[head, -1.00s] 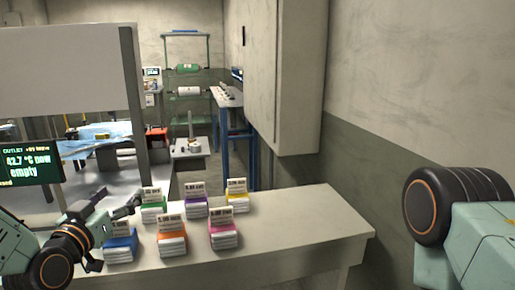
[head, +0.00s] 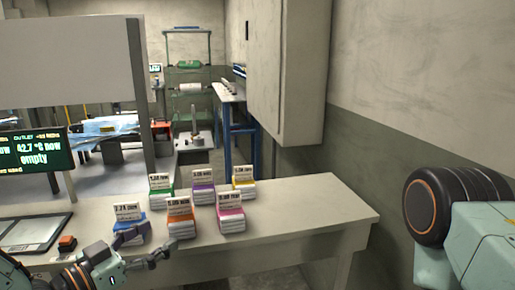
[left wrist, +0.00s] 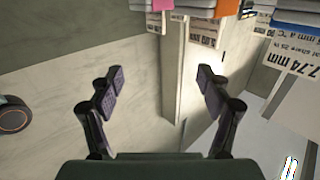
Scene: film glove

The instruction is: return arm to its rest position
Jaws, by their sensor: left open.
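My left arm comes in at the lower left of the head view. Its gripper (head: 146,244) is open, in front of the blue stack (head: 131,232) at the near edge of the bench. In the left wrist view the gripper's two dark fingers (left wrist: 160,80) stand wide apart with nothing between them. Past them lie a pale wall and a bench edge, with labelled stacks along the top. Part of my right arm (head: 440,215) shows at the right of the head view. Its gripper is out of view.
The bench (head: 310,207) bears several labelled stacks, including orange (head: 180,222), pink (head: 231,219) and yellow (head: 243,186) ones. A green-text display (head: 35,150) stands behind. The bench's right end is bare.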

